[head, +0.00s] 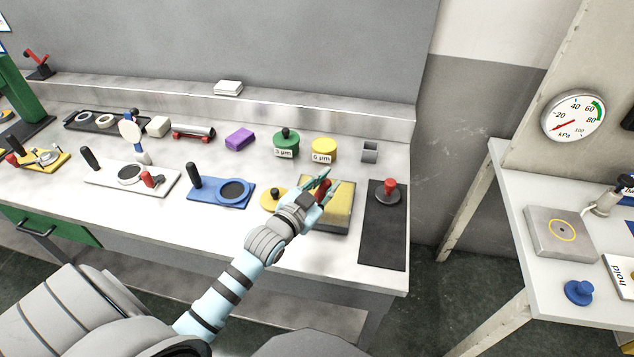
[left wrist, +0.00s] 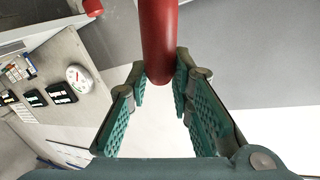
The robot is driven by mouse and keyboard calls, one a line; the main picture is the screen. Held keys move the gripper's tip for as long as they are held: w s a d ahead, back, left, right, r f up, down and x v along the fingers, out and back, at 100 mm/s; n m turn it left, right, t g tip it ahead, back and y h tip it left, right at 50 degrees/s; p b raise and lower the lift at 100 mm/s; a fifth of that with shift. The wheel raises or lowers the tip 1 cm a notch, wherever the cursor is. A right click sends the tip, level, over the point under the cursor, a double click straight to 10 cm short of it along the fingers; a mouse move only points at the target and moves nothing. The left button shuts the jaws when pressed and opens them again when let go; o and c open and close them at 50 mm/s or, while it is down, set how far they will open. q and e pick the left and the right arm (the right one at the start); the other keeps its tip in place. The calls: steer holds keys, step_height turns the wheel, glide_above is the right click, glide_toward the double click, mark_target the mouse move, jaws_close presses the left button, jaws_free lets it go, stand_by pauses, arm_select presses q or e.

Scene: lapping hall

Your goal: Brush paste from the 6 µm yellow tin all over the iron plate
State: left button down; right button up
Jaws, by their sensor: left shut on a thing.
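The yellow tin labelled 6 µm (head: 323,151) stands upright towards the back of the bench. The iron plate (head: 340,216) lies in front of it, and much of its visible top looks yellow. My left gripper (head: 322,184) is over the back part of the plate, shut on a red handle (head: 321,190), which I take to be the brush. In the left wrist view the red handle (left wrist: 160,42) sits between my left gripper's fingers (left wrist: 163,88). The brush's bristles are hidden, so I cannot tell whether they touch the plate. My right gripper is out of view.
A green tin labelled 3 µm (head: 286,146) stands left of the yellow tin. A flat yellow round piece (head: 270,200) lies left of the plate. A dark mat with a red-knobbed puck (head: 388,192) is to the right. A small grey holder (head: 370,152) stands behind.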

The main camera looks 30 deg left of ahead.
arm_select(q)
steer(key=shift+w+d, duration=1.65)
steer(key=shift+d, duration=3.05)
steer(key=shift+s+a+p, duration=0.6)
steer(key=shift+s+a, duration=0.05)
steer(key=shift+a, duration=1.15)
steer(key=shift+s+a+p, duration=0.6)
steer(key=shift+a+p, duration=0.05)
steer(key=shift+a, duration=1.2)
steer(key=shift+s+a+p, duration=0.6)
steer(key=shift+s+a, duration=0.05)
steer(key=shift+a, duration=1.15)
steer(key=shift+s+a, duration=0.2)
steer(key=shift+a, duration=0.45)
steer(key=shift+s+a, duration=0.25)
steer(key=shift+a, duration=0.35)
steer(key=shift+s+a, duration=0.2)
steer(key=shift+a, duration=0.45)
step_height(320, 180, up, 6)
steer(key=p, duration=0.6)
steer(key=shift+r, duration=0.1)
